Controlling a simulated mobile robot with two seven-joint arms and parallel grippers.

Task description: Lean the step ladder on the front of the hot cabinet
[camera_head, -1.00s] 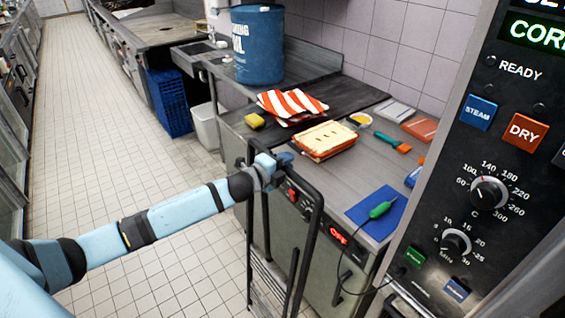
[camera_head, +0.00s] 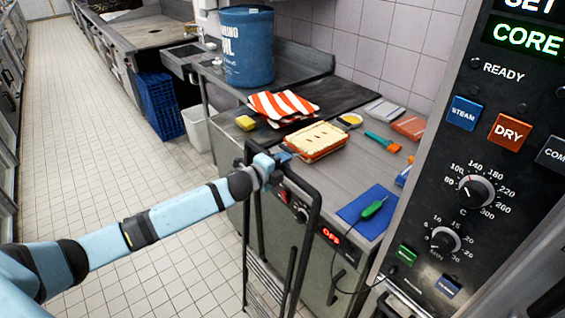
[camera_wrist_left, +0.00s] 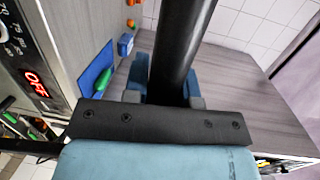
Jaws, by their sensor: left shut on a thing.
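The step ladder (camera_head: 308,240) is a black tubular frame, roughly upright at the front of the hot cabinet (camera_head: 331,273), the steel unit with a dial and a red lit display. My left gripper (camera_head: 272,166) is shut on the ladder's top bar at its left side. In the left wrist view the dark bar (camera_wrist_left: 180,45) runs between the fingers (camera_wrist_left: 170,92). The ladder's feet are cut off below the head view. I cannot tell whether its rails touch the cabinet front. My right gripper is not in view.
The worktop above holds a striped cloth (camera_head: 281,104), a sandwich-like block (camera_head: 316,141) and a blue mat (camera_head: 359,220) with a green-handled probe, whose cable hangs in front. An oven control panel (camera_head: 478,150) stands close on the right. Tiled floor (camera_head: 90,150) is clear on the left.

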